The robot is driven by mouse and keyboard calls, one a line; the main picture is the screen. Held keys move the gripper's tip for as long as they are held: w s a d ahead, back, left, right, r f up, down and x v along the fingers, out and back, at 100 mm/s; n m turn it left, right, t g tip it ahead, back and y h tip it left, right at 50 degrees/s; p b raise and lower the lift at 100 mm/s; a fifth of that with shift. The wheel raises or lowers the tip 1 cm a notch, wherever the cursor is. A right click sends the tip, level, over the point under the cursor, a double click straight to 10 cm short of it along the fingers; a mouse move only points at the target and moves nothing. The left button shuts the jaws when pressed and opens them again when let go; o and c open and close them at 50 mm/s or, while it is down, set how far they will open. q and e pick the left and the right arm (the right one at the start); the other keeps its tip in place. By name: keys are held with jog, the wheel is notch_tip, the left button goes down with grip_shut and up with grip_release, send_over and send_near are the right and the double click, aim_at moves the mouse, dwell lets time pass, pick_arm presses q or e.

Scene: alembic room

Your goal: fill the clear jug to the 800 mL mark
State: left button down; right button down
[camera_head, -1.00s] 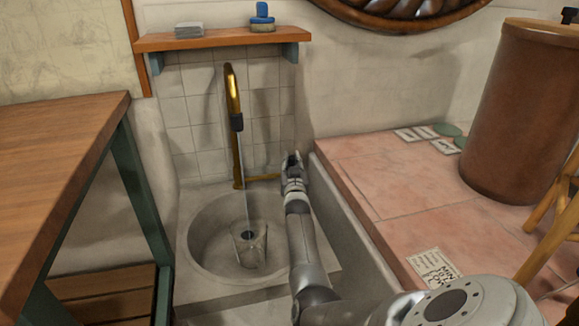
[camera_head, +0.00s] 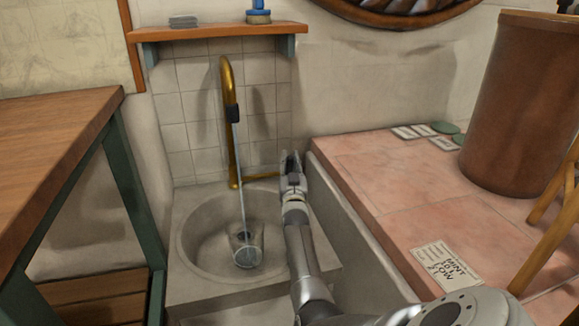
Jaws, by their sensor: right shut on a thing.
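The clear jug (camera_head: 246,245) stands in the round stone sink basin (camera_head: 192,246), below the brass tap (camera_head: 229,130). A thin stream of water (camera_head: 240,180) runs from the tap's dark spout (camera_head: 233,113) down into the jug. Some liquid seems to be in the jug; the level and the marks are too small to read. My right gripper (camera_head: 291,165) is at the right end of the brass lever (camera_head: 262,177) at the tap's foot and is shut on it; its fingers hide the lever's end. My left gripper is not in view.
A wooden shelf (camera_head: 218,32) hangs above the tap with a grey stack and a blue thing on it. A wooden table (camera_head: 60,150) stands at the left. A pink tiled counter (camera_head: 400,185) at the right bears a brown barrel (camera_head: 520,110) and a written card (camera_head: 447,267).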

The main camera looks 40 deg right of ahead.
jog(key=shift+r, duration=0.1)
jog(key=c, duration=1.3)
grip_release()
jog(key=shift+a, duration=0.1)
jog(key=shift+s+a+f, duration=0.15)
jog(key=shift+s+f, duration=0.05)
jog(key=shift+f, duration=0.05)
jog(key=shift+v, duration=3.4)
jog(key=shift+r, duration=0.1)
